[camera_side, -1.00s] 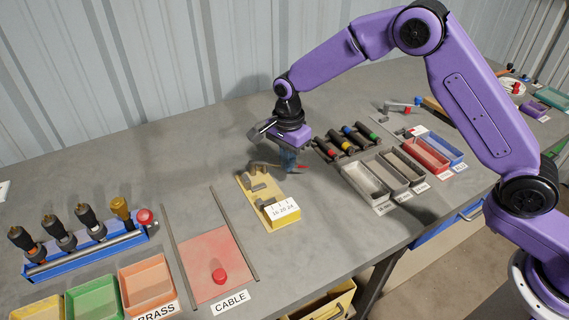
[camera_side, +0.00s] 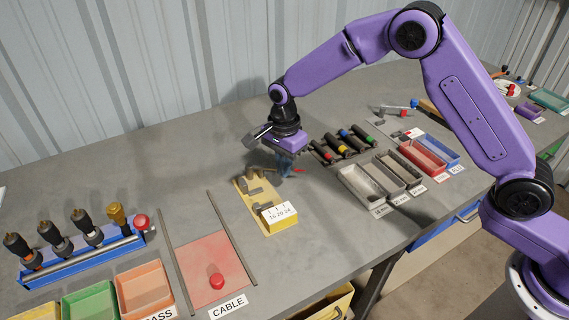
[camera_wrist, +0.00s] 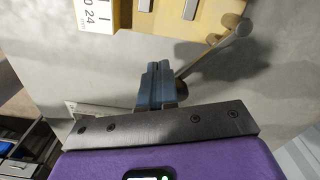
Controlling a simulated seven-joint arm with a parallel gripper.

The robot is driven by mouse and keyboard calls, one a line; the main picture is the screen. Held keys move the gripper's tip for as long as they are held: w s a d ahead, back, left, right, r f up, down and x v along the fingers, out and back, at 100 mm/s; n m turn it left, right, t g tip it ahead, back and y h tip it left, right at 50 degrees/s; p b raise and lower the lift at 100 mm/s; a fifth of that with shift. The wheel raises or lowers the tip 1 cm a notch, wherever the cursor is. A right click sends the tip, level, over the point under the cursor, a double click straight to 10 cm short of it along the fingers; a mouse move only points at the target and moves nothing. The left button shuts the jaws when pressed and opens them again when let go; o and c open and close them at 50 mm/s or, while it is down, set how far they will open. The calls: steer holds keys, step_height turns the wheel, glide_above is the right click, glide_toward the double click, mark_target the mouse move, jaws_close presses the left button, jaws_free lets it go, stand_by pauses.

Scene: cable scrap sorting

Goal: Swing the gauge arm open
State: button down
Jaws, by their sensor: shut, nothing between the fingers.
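The gauge (camera_side: 273,223) is a yellow block on the bench with a white scale plate and grey fittings. In the wrist view the gauge (camera_wrist: 205,14) is at the top. Its grey gauge arm (camera_wrist: 212,52) runs from a round end at the block's corner down to my fingers. My gripper (camera_side: 285,170) is low over the bench, just behind the gauge. Its blue fingers (camera_wrist: 154,68) are shut with nothing between them, beside the gauge arm. They hide its far end, so I cannot tell whether they touch.
Several dark cylinders with coloured bands (camera_side: 350,140) and grey trays (camera_side: 362,185) stand right of my gripper. A red pad with a red knob (camera_side: 216,281) and a blue tool rack (camera_side: 85,257) are at the left. Bench behind the gauge is clear.

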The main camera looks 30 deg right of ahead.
step_height(320, 180, up, 6)
steer(key=shift+f, duration=0.1)
stand_by(0.4)
steer(key=s+d+r+n, duration=0.3)
steer(key=s+n, duration=0.4)
steer(key=s, duration=0.1)
steer(key=s+d+r+n, duration=0.35)
steer(key=s+n, duration=0.25)
steer(key=s, duration=0.3)
steer(key=s+d+n, duration=0.6)
steer(key=s, duration=0.3)
steer(key=s+d+n, duration=0.6)
steer(key=s+n, duration=0.1)
steer(key=s, duration=0.2)
steer(key=shift+s+d+n, duration=0.2)
steer(key=shift+s+n, duration=0.05)
steer(key=shift+n, duration=0.05)
